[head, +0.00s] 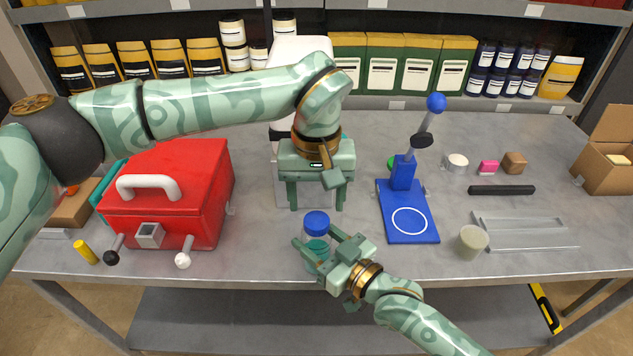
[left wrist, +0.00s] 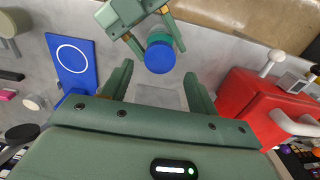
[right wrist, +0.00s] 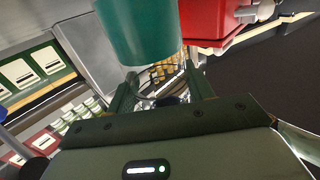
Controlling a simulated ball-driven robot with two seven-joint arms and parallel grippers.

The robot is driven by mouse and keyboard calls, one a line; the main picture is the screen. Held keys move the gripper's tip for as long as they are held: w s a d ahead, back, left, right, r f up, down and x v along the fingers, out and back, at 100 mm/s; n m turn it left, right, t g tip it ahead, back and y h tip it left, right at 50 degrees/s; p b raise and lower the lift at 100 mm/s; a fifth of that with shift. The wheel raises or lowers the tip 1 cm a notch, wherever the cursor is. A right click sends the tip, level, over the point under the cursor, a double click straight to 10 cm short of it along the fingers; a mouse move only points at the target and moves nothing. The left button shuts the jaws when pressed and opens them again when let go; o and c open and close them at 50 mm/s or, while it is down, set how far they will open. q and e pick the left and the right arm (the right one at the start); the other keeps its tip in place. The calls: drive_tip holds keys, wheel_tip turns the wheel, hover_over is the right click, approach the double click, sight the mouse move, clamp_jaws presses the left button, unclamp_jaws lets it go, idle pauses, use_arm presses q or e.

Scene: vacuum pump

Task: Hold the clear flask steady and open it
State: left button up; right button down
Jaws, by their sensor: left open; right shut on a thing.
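The clear flask (head: 317,256) stands upright near the table's front edge, with teal liquid and a blue cap (head: 317,222). My right gripper (head: 316,246) is shut around the flask's body, below the cap. The flask fills the top of the right wrist view (right wrist: 140,32) as a teal cylinder. My left gripper (head: 316,206) is open and empty, pointing down, above and slightly behind the flask. In the left wrist view, the blue cap (left wrist: 160,57) lies beyond my left fingertips, not between them. The cap sits on the flask; its seating is too small to judge.
A red toolbox (head: 170,195) stands left of the flask. A grey and white machine (head: 300,50) is behind my left gripper. The tabletop between the flask and the blue stand is partly clear.

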sight(316, 220)
use_arm(q)
drive_tip(key=shift+f, duration=2.4)
